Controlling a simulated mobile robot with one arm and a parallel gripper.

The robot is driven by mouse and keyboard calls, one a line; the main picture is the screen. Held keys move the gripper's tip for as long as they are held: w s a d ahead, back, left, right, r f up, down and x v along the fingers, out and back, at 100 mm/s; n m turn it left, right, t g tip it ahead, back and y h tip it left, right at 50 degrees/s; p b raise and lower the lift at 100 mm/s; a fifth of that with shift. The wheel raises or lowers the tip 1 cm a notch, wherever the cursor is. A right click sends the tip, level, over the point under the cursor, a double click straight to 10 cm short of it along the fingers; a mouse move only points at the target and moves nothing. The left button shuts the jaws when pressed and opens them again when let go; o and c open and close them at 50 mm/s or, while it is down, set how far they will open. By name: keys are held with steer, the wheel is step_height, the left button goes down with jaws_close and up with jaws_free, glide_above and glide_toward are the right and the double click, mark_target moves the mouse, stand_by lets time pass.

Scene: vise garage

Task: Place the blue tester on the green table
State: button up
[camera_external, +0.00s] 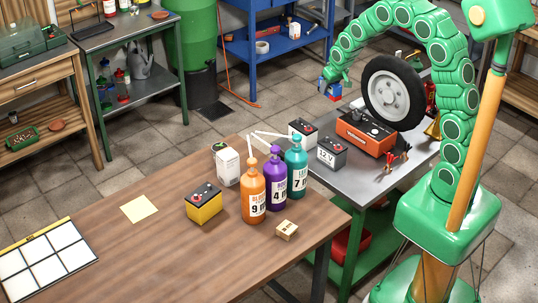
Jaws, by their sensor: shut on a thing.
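My gripper (332,76) is at the end of my green arm, up in the air left of the tire. It is shut on a small blue tester (327,88) with some red on it. The tester hangs above the far left end of a grey-topped table with a green lower shelf (357,187), clear of its surface. Another grey-topped table with greenish legs (130,33) stands at the upper left. The fingertips are too small to see well.
A blue shelf (285,45) stands behind.

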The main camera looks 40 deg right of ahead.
steer(key=w+d+m+h, duration=0.1)
steer(key=w+d+m, duration=0.2)
steer(key=w+d, duration=0.3)
steer(key=shift+s+a+f, duration=0.1)
steer(key=shift+s+f, duration=0.05)
steer(key=shift+f, duration=9.6)
steer(key=shift+f, duration=0.5)
steer(key=o, duration=1.3)
steer(key=shift+o, duration=0.2)
